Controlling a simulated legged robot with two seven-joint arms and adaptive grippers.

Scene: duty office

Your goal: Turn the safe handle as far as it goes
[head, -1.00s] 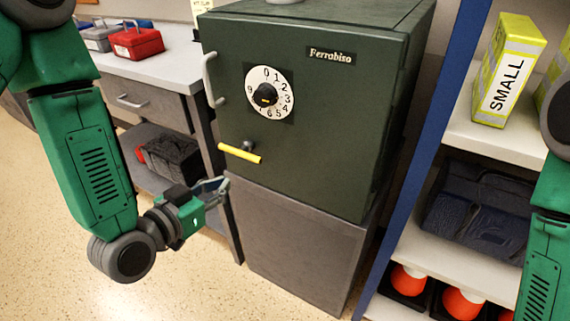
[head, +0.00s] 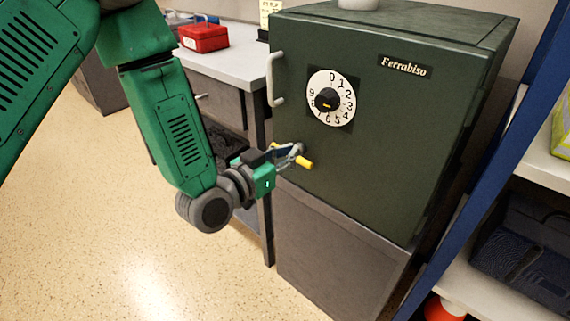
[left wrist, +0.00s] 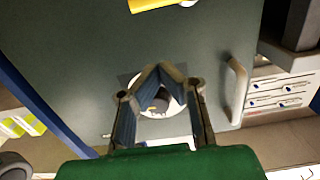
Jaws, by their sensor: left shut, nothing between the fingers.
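The dark green safe (head: 400,140) stands on a grey cabinet with its door shut. Its yellow handle (head: 305,163) is at the door's lower left, slanting down to the right, partly hidden by my gripper. My left gripper (head: 300,149) is shut and empty, in front of the handle in the head view. In the left wrist view the gripper's fingertips (left wrist: 160,68) meet over the dial (left wrist: 160,108), and the yellow handle (left wrist: 150,5) shows at the top edge, apart from the tips. Contact cannot be told. My right gripper is out of view.
A pale fixed grip (head: 273,80) sticks out on the door's left edge, above my gripper. A desk (head: 225,62) with a red box (head: 204,37) stands to the left. A blue-framed shelf (head: 470,180) is at the right. Open floor lies front left.

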